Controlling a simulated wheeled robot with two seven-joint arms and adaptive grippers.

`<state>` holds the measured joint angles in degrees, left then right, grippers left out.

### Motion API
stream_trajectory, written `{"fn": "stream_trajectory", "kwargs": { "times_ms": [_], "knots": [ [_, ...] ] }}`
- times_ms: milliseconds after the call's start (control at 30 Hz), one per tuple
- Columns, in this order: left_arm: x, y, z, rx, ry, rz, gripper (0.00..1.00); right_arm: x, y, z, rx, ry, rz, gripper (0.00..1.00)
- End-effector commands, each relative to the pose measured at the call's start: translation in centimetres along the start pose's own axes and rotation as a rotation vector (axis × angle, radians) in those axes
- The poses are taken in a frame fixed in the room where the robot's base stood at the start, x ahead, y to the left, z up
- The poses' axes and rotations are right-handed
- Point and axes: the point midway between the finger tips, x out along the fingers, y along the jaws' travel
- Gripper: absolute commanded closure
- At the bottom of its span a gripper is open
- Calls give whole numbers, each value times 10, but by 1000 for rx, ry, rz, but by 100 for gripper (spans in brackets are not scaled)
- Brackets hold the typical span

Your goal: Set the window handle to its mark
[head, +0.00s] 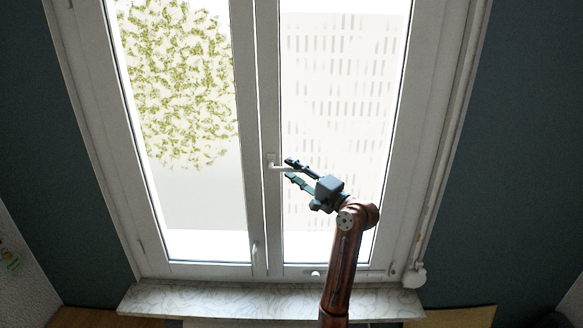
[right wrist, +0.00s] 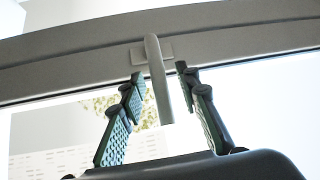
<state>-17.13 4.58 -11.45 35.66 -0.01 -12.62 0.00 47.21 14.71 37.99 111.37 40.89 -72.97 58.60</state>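The white window handle (head: 279,168) is on the middle frame of the window. Its lever points to the right, about level, in the head view. My right gripper (head: 291,169) is at the lever's free end with its fingers spread. In the right wrist view the handle (right wrist: 157,75) runs between the two open fingertips (right wrist: 162,80), with a gap visible on both sides. I cannot make out a mark for the handle in either view. My left gripper is not in view.
The window frame (head: 426,150) surrounds two bright panes. A marble sill (head: 220,300) runs below it. A second small handle (head: 254,253) is low on the left sash. A strap box (head: 414,277) hangs at lower right. The space before the panes looks clear.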

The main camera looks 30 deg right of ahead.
Motion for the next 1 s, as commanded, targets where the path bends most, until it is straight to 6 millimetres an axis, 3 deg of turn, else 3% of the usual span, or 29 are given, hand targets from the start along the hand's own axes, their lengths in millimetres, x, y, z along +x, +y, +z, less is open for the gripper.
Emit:
{"fn": "stream_trajectory", "kwargs": {
  "times_ms": [367, 800, 1000],
  "knots": [
    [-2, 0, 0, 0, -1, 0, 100, 8, 1, 0, -1, 0, 2, 70],
    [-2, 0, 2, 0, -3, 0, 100, 8, 1, 0, -1, 0, 2, 99],
    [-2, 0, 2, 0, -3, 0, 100, 8, 2, 0, -1, 0, 3, 100]
  ]
}}
